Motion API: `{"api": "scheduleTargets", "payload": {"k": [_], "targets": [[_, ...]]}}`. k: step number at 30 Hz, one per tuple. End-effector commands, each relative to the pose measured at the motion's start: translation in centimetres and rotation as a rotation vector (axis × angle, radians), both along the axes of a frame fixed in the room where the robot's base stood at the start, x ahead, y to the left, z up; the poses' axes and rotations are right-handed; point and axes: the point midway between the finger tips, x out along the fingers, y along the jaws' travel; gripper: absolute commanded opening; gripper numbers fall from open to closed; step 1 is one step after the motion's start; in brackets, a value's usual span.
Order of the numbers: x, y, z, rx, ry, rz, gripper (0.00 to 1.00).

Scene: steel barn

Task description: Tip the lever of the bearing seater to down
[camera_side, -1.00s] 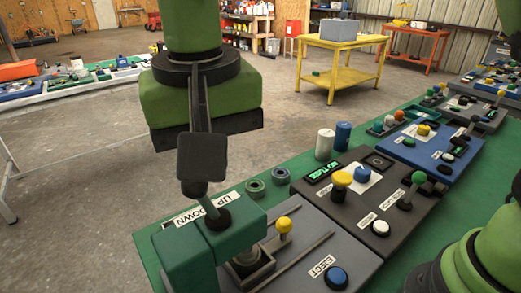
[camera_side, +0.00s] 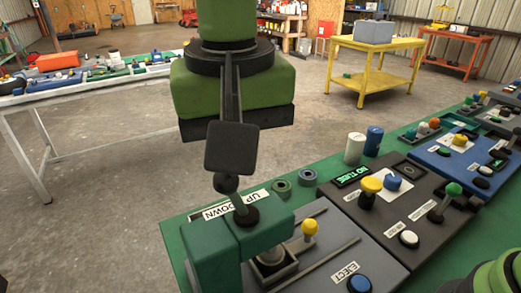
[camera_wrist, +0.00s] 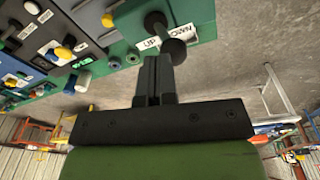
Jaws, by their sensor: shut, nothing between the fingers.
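The bearing seater (camera_side: 213,258) is a green housing on a grey base at the bottom of the side view. Its lever (camera_side: 239,203) is a short rod with a dark ball knob (camera_side: 226,184), leaning left toward the DOWN label (camera_side: 222,211); the UP label (camera_side: 257,195) is to the right. The wrist view shows the knob (camera_wrist: 173,51) close beside my fingertips, with the lever's dark base (camera_wrist: 154,21) beyond. My gripper (camera_side: 231,170) is shut and empty, pointing down at the knob. I cannot tell whether it touches the knob.
The seater's base carries a yellow knob (camera_side: 310,228) and a blue EJECT button (camera_side: 360,283). A dark panel (camera_side: 411,214) with knobs and another lever lies to the right.

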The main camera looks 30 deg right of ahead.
Motion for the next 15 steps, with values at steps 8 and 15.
{"api": "scheduleTargets", "payload": {"k": [8, 15], "targets": [[0.03, -0.13, 1.0, -0.003, 0.001, -0.002, 0.0], [-0.04, -0.59, 1.24, -0.004, 0.0, -0.003, 0.0]]}}
